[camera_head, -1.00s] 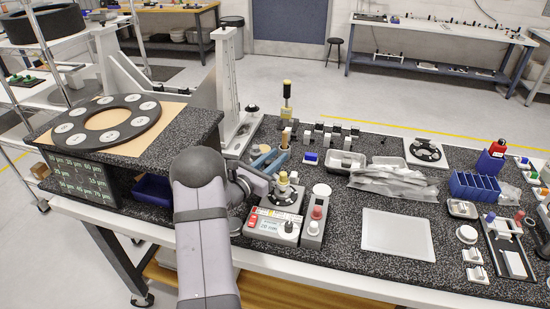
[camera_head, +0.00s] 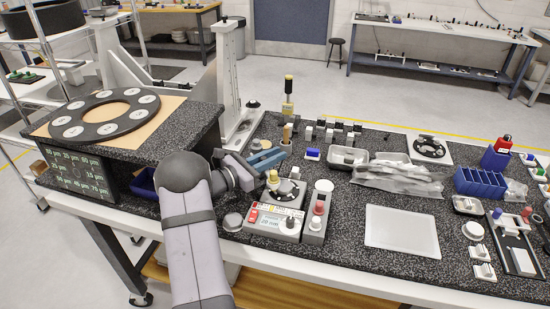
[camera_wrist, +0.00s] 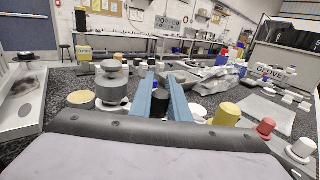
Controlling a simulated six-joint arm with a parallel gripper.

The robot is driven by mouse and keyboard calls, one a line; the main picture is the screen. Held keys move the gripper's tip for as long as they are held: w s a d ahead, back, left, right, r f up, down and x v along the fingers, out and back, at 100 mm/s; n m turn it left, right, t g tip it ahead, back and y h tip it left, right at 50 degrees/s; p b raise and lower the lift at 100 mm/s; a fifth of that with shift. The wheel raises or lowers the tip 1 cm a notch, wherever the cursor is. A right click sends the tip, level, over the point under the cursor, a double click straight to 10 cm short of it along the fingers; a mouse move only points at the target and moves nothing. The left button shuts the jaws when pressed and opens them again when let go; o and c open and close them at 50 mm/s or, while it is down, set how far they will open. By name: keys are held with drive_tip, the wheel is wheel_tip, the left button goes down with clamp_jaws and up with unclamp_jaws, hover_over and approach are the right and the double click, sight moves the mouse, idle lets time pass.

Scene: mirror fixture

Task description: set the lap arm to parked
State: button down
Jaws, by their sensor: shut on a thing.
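My gripper (camera_head: 265,160) reaches in from the left, just behind the small lapping unit (camera_head: 284,192). Its blue fingers (camera_wrist: 162,98) are close together in the wrist view, with a dark knob-like piece (camera_wrist: 160,104) between them. They are shut on this piece, which is mostly hidden; I cannot tell whether it belongs to the lap arm. A yellow knob (camera_head: 274,176) stands on the unit, in front of the fingers; a yellow knob also shows right of them in the wrist view (camera_wrist: 226,113). The lap arm and its parked mark cannot be clearly made out.
The control box (camera_head: 272,221) with a display and dial stands in front. A box with a red knob (camera_head: 319,207) is beside it. A wooden-topped handle (camera_head: 287,133) and a blue-and-white block (camera_head: 312,154) are close behind and right. A flat tray (camera_head: 402,231) lies to the right.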

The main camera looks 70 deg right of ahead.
drive_tip(key=shift+r, duration=0.1)
drive_tip(key=c, duration=1.9)
unclamp_jaws()
drive_tip(key=shift+c, duration=0.2)
drive_tip(key=shift+v, duration=3.8)
drive_tip(key=shift+s+a, duration=0.25)
